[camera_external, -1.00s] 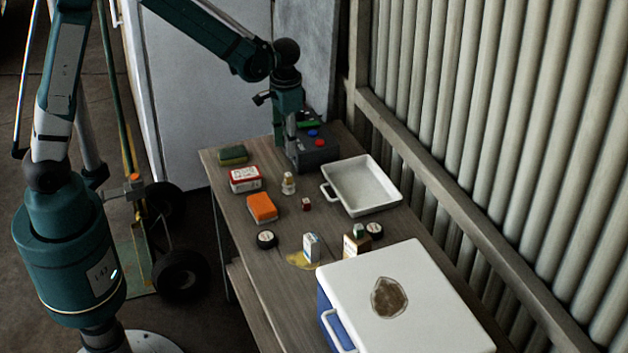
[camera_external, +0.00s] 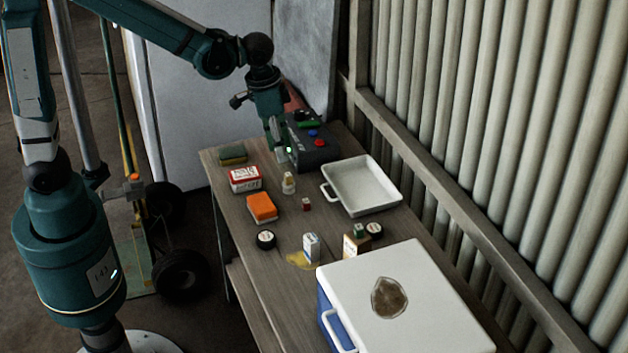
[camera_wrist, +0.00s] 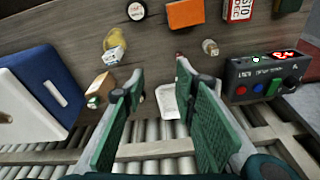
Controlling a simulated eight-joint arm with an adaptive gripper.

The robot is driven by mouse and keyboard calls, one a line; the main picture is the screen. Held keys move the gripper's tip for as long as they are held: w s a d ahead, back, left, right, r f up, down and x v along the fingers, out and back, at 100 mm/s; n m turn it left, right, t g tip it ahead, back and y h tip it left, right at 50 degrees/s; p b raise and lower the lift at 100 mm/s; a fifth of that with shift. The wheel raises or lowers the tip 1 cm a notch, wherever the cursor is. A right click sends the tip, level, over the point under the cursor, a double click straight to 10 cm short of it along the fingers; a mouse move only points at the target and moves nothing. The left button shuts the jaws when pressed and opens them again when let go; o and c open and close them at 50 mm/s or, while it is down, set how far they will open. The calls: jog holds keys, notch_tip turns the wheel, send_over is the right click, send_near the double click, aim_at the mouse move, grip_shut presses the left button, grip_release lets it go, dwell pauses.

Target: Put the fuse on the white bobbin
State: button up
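A small pale bobbin (camera_external: 289,184) with a yellowish top stands upright on the table; it also shows in the wrist view (camera_wrist: 210,47). A small dark-red piece (camera_external: 306,204), which may be the fuse, lies just in front of it. In the wrist view the red piece (camera_wrist: 179,55) is partly hidden at the right fingertip. My gripper (camera_external: 280,157) is above the far part of the table, beside the control box and beyond the bobbin. In the wrist view my gripper (camera_wrist: 160,72) has its green fingers wide apart with nothing held between them.
A white tray (camera_external: 327,192) lies right of the bobbin. A control box (camera_external: 318,155) stands at the back. An orange block (camera_external: 262,208) and a red-white box (camera_external: 244,179) lie left. A carton (camera_external: 311,247), a brown box (camera_external: 356,244) and a cooler (camera_external: 440,295) are nearer.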

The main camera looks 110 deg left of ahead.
jog(key=s+d+r+m+t, duration=0.15)
jog(key=d+r, duration=0.25)
jog(key=d, duration=0.7)
jog(key=d+r+m+t, duration=0.15)
jog(key=d+r, duration=0.25)
jog(key=d, duration=0.7)
jog(key=s+d+m+t, duration=0.1)
jog(key=s+d, duration=0.3)
jog(key=d, duration=0.4)
jog(key=s+d+r+m+t+h, duration=0.1)
jog(key=s+d, duration=0.3)
jog(key=d, duration=0.4)
jog(key=shift+s+r+m+t, duration=0.25)
jog(key=shift+m+t, duration=0.15)
jog(key=shift+m, duration=0.4)
